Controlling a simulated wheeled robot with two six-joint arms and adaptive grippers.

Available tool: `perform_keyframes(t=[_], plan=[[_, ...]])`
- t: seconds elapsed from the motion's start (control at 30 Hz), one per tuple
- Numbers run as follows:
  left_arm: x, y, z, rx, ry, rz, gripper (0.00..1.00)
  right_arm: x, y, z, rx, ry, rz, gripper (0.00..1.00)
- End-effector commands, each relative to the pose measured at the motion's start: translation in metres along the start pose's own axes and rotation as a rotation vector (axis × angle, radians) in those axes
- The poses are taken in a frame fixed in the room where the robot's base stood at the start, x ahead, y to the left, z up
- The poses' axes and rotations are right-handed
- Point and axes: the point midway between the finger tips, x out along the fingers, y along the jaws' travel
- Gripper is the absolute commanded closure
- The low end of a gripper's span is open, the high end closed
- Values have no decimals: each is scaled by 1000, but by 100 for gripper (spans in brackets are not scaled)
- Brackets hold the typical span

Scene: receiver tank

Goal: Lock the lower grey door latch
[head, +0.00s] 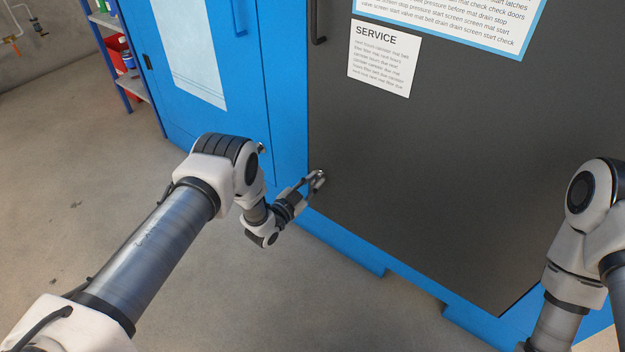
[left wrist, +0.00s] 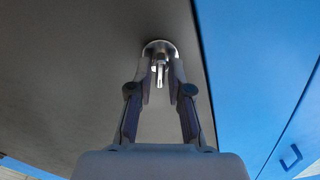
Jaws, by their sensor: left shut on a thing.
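The grey door (head: 420,180) fills the right of the head view, with a blue frame around its edge. The lower latch (left wrist: 159,47) is a small round metal fitting with a narrow key-like tab, near the door's edge in the left wrist view. My left gripper (head: 317,180) is at the door's lower left corner. In the left wrist view its two fingers (left wrist: 160,72) are closed around the latch's tab, one on each side. In the head view the fingers hide most of the latch. My right gripper is out of view.
A black handle (head: 318,22) is higher on the door's left edge. A service sheet (head: 384,60) and a larger notice are on the door. A blue cabinet (head: 200,60) stands to the left, with a shelf (head: 125,70) behind. The floor in front is clear.

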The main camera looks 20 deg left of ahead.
Motion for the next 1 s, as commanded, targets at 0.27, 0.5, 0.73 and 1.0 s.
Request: perform_keyframes(t=[0.27,0.5,0.73,1.0], plan=[[0,1,-1,262,-1,1,100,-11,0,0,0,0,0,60],[0,2,0,489,-1,1,100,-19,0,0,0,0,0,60],[0,3,0,708,-1,1,100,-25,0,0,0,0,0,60],[0,4,1,946,0,1,100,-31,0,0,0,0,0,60]])
